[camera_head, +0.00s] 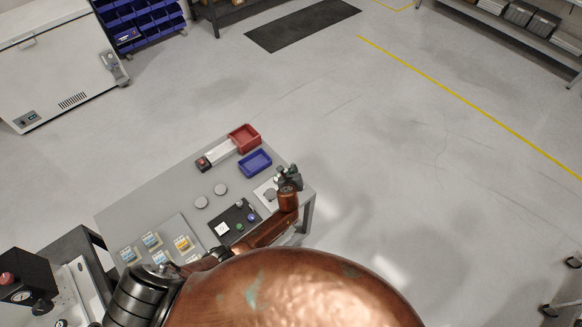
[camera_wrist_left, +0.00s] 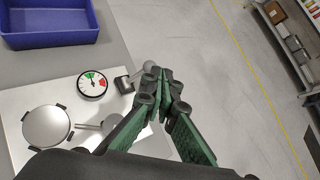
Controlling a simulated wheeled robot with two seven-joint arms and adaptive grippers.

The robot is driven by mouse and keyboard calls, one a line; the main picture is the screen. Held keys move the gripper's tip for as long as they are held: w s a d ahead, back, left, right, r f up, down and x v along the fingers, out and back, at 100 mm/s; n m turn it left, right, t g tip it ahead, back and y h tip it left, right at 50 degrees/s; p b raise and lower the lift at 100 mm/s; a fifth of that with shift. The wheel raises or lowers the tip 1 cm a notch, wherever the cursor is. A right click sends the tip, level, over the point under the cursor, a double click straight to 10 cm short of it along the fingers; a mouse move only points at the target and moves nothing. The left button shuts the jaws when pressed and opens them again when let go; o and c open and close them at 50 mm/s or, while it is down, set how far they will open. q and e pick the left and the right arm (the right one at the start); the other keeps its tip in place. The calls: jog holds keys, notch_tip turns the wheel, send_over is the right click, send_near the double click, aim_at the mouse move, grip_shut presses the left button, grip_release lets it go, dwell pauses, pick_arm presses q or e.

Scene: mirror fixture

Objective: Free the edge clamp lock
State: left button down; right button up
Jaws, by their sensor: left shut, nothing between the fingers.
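The mirror fixture is a pale plate (camera_wrist_left: 22,98) at the table's right end. A small dark block (camera_wrist_left: 124,84) at the plate's edge looks like the edge clamp; a grey rounded knob (camera_wrist_left: 150,68) shows beside my fingertips. My left gripper (camera_wrist_left: 166,76) is shut and empty, its tips over or against this knob; contact cannot be told. In the head view the left gripper (camera_head: 289,174) hides part of the fixture. My right gripper is out of view.
A blue tray (camera_head: 255,163) and a red bin (camera_head: 244,138) stand on the grey table behind the fixture. Open floor is beyond the table's right edge.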

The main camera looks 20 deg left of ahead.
pick_arm(q)
jog(key=s+d+r+p, duration=0.2)
jog(key=s+r, duration=0.1)
jog(key=r, duration=0.2)
jog(key=shift+s+d+p, duration=0.2)
jog(key=shift+s+p, duration=0.15)
jog(key=shift+r, duration=0.1)
